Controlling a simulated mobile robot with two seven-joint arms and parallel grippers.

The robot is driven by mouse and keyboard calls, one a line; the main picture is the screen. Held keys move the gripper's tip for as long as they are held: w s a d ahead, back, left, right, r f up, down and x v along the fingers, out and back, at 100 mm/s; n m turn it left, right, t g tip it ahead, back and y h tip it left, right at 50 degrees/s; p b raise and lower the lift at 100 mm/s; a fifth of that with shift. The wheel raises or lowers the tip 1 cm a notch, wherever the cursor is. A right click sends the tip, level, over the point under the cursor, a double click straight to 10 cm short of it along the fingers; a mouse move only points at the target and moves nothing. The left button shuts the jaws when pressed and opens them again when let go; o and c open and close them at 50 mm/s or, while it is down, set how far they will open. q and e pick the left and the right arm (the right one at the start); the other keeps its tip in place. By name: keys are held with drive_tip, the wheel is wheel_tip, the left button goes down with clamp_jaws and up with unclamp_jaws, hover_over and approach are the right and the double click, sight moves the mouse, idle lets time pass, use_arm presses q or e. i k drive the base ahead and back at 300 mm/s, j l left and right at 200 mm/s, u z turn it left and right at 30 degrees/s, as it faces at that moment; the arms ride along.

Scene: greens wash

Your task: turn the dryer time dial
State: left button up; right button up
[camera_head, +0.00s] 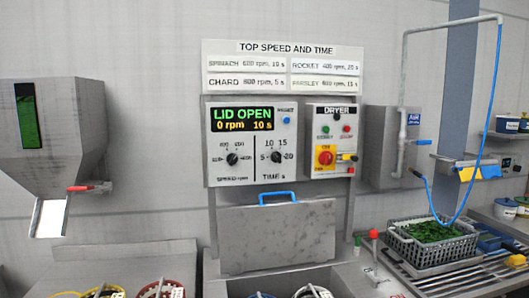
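The time dial (277,157) is a small black knob at the lower right of the grey control panel (222,178), above the label "TIME s", with 5, 10, 15 and 20 marked around it. Its pointer is too small to read surely. The panel's display (242,119) reads "LID OPEN, 0 rpm, 10 s". The speed dial (232,159) sits to the left of the time dial. Nothing covers either dial. Neither of my grippers shows in the head view.
The dryer box (328,112) with a red and yellow switch (325,157) stands right of the panel. A raised lid (278,235) with a blue handle is below it. A grey basket of greens (433,230) sits right under a blue hose (492,120). A steel hopper (60,150) hangs left.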

sight(276, 156)
drive_tip(key=i+l, duration=0.1)
drive_tip(key=l, duration=0.2)
drive_tip(key=i+l, duration=0.1)
drive_tip(key=l, duration=0.15)
drive_tip(key=i+l, duration=0.1)
drive_tip(key=l, duration=0.2)
drive_tip(key=i+l+u, duration=0.1)
drive_tip(key=l+u, duration=0.55)
drive_tip(key=i+j, duration=0.05)
drive_tip(key=j, duration=0.05)
